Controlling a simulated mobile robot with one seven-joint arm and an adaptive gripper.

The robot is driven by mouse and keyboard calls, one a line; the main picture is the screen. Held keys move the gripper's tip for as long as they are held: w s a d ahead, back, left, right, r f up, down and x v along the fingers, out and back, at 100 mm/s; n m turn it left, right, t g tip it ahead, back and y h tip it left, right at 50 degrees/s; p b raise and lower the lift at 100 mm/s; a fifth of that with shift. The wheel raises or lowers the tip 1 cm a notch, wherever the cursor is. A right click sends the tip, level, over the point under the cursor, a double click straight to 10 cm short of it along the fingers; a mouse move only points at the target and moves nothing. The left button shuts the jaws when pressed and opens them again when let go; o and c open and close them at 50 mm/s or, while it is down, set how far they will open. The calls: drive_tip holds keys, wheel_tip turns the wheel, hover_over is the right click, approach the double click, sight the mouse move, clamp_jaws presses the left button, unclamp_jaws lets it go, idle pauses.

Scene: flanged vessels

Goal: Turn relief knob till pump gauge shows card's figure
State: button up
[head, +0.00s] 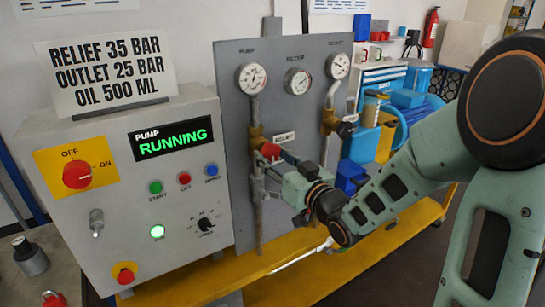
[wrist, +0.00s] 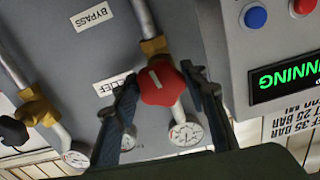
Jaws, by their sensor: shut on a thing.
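The red relief knob (head: 270,151) sits on a brass valve on the grey panel, beside a label that reads RELIEF. My gripper (head: 281,163) is shut on it; in the wrist view the knob (wrist: 162,84) is between the two fingers (wrist: 163,95), its white mark visible. The pump gauge (head: 251,78) is at the panel's upper left, above the knob; its needle is too small to read. It also shows in the wrist view (wrist: 186,133). The white card (head: 106,70) reads RELIEF 35 BAR, OUTLET 25 BAR, OIL 500 ML.
The pump box (head: 140,190) stands left of the panel, its display (head: 172,138) showing PUMP RUNNING. A filter gauge (head: 297,81) and a right-hand gauge (head: 338,66) share the panel. A second brass valve with a dark knob (head: 345,130) is to the right, near my arm.

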drive_tip(key=o, duration=1.1)
drive_tip(key=shift+o, duration=0.2)
drive_tip(key=v, duration=0.7)
drive_tip(key=shift+s+d, duration=0.15)
drive_tip(key=shift+s, duration=0.1)
